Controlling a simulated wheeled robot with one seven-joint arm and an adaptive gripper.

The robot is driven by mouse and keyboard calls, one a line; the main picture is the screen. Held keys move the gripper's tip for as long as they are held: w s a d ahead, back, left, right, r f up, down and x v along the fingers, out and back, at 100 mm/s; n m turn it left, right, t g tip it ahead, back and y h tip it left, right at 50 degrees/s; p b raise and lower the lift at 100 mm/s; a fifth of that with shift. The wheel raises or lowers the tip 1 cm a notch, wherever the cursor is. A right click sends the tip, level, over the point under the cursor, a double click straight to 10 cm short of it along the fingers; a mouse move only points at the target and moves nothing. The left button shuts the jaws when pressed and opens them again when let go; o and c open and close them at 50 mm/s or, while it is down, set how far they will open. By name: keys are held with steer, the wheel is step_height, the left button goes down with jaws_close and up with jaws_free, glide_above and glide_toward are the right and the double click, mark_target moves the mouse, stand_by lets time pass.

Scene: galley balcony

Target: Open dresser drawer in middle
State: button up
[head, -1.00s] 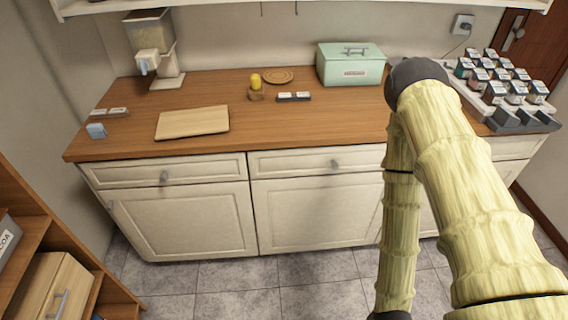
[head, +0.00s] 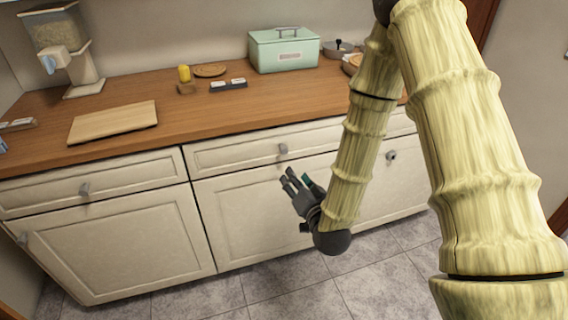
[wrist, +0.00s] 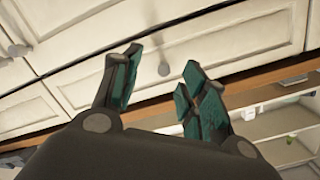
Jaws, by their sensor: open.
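The dresser is a cream cabinet with a wooden top. Its middle drawer (head: 235,153) is closed, with its front flush and a small grey knob (head: 283,149) at its centre. My gripper (head: 293,177) is open and empty, just below and in front of that knob, apart from it. In the wrist view the gripper (wrist: 160,78) has teal finger pads spread wide, and a grey knob (wrist: 163,69) shows in the gap between them, farther off. The drawer front (wrist: 225,47) runs slanted across that view.
The left drawer (head: 130,176) and its knob (head: 84,190) are closed. Cabinet doors (head: 255,215) lie below. On the counter (head: 180,115) are a cutting board (head: 113,122), a mint box (head: 283,50) and a dispenser (head: 65,50). Tiled floor (head: 290,290) in front is clear.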

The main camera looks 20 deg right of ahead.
mark_target(285, 152)
steer(key=shift+m+t, duration=0.3)
steer(key=shift+t, duration=0.3)
steer(key=w+r, duration=0.1)
steer(key=w, duration=0.7)
steer(key=w+r, duration=0.1)
steer(key=w, duration=0.2)
steer(key=shift+w+r, duration=0.3)
steer(key=shift+w, duration=0.1)
jaws_close()
